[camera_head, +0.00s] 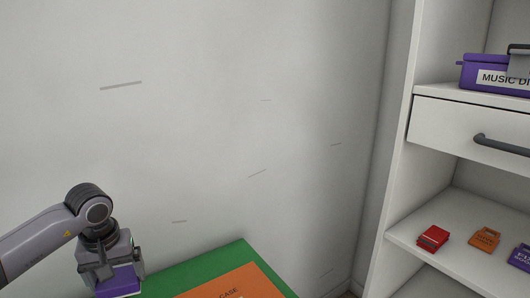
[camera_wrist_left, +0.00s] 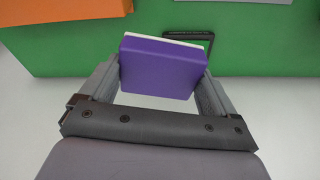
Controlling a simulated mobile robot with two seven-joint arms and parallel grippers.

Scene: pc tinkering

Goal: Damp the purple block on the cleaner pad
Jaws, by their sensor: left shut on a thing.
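The purple block (camera_wrist_left: 162,70) has a pale layer along its far edge in the left wrist view. My left gripper (camera_wrist_left: 157,82) is shut on it, with one finger at each side. In the head view the block (camera_head: 121,283) shows low at the left, under my left gripper (camera_head: 112,272), beside the green surface. In the wrist view a dark-framed rectangle (camera_wrist_left: 205,40) lies on the green surface, partly hidden behind the block. I cannot tell whether it is the cleaner pad. My right gripper is not in view.
The green surface (camera_head: 190,268) carries an orange area (camera_head: 238,284) with lettering including "CASE". A white shelf unit (camera_head: 400,215) stands at right, holding a purple box (camera_head: 480,75), a red item (camera_head: 432,238) and an orange item (camera_head: 485,238). A pale wall (camera_head: 220,120) stands behind.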

